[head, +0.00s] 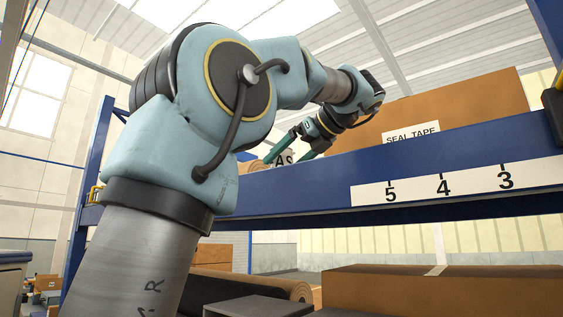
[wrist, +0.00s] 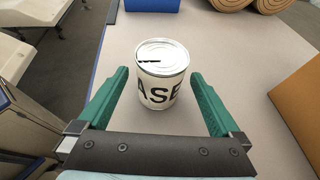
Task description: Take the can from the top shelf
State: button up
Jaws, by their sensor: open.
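A white can (wrist: 160,85) with a silver lid and large black letters stands upright on the grey top shelf (wrist: 232,50) in the wrist view. My gripper (wrist: 160,92) is open, with one green finger on each side of the can. A gap shows between each finger and the can, and the can looks free. In the head view my gripper (head: 288,150) reaches over the blue shelf beam. There the can (head: 285,158) shows only as a small lettered patch, mostly hidden by the beam and the fingers.
A cardboard box (head: 455,105) stands on the top shelf to the right, behind a "SEAL TAPE" label (head: 411,134). The blue beam (head: 330,180) runs along the shelf front. Brown rolls (wrist: 245,5) and a blue object (wrist: 152,5) lie beyond the can. A lower shelf holds another box (head: 430,292).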

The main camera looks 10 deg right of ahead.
jog(key=shift+x, duration=1.1)
jog(key=shift+r, duration=0.1)
grip_shut()
